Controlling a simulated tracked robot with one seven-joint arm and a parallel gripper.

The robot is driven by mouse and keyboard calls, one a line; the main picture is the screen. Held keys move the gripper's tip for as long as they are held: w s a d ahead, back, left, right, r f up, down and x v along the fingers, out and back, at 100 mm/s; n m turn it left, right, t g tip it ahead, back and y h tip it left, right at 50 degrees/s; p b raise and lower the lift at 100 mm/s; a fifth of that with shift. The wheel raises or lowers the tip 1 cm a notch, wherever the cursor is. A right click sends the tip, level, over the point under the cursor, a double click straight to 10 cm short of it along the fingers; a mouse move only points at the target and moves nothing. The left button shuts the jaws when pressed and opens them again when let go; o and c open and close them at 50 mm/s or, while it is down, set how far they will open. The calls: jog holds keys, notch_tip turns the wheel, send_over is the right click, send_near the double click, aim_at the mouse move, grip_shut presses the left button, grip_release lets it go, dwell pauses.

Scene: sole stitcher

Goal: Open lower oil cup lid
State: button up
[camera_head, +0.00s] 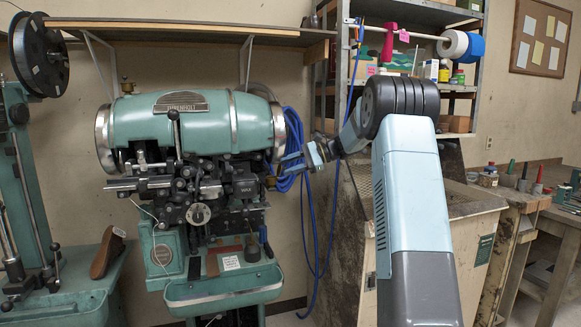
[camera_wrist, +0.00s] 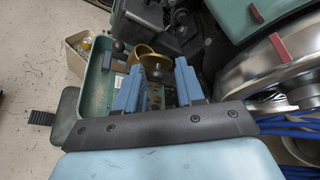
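The green sole stitcher (camera_head: 200,125) stands at the left of the head view. In the wrist view a brass-coloured round cup or ring (camera_wrist: 143,51) lies just beyond my fingertips, with a dark knob (camera_wrist: 157,73) at it. It looks like the oil cup, but I cannot tell its lid's state. My gripper (camera_wrist: 158,78) has its two blue fingers apart with nothing clearly held between them. In the head view my gripper (camera_head: 286,168) is at the machine's right side, near a small brass-coloured part (camera_head: 270,182). Contact cannot be made out.
A curved metal rim (camera_wrist: 270,65) of the machine is close on the right in the wrist view. Blue hoses (camera_head: 295,140) hang behind my gripper. A green tray (camera_head: 222,290) is below. A worn cabinet (camera_head: 355,235) stands to the right.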

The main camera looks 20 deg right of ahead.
jog(key=shift+o, duration=0.2)
jog(key=v, duration=1.3)
jog(key=shift+d, duration=0.3)
jog(key=shift+r, duration=0.1)
